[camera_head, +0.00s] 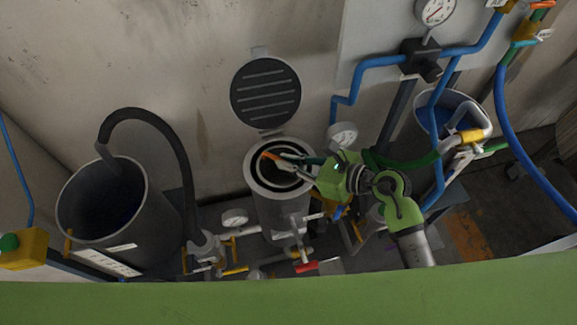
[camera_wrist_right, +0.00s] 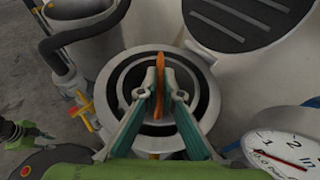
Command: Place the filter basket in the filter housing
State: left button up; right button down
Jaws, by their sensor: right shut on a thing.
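The filter housing (camera_head: 278,213) is a grey upright cylinder in the middle of the head view, with its top open. The filter basket shows as a ring (camera_wrist_right: 124,85) inside the housing mouth in the right wrist view, with an orange handle (camera_wrist_right: 159,104) across it. The handle also shows in the head view (camera_head: 268,155). My right gripper (camera_wrist_right: 160,84) is shut on this handle, over the housing mouth (camera_head: 281,158). The basket looks roughly centred within the rim. I cannot tell how deep it sits or whether it touches the bottom. My left gripper is not in view.
The round slotted lid (camera_head: 265,92) stands open behind the housing. A dark drum (camera_head: 145,215) with a black hose (camera_head: 178,150) is at left. A pressure gauge (camera_head: 342,135), blue pipes (camera_head: 365,72) and a bucket (camera_head: 425,125) are at right. Valves with a red handle (camera_head: 305,267) are in front.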

aim_at(289, 180)
jog(key=shift+f, duration=0.9)
jog(key=shift+f+b, duration=0.55)
jog(key=shift+f, duration=0.05)
jog(key=c, duration=2.2)
grip_release()
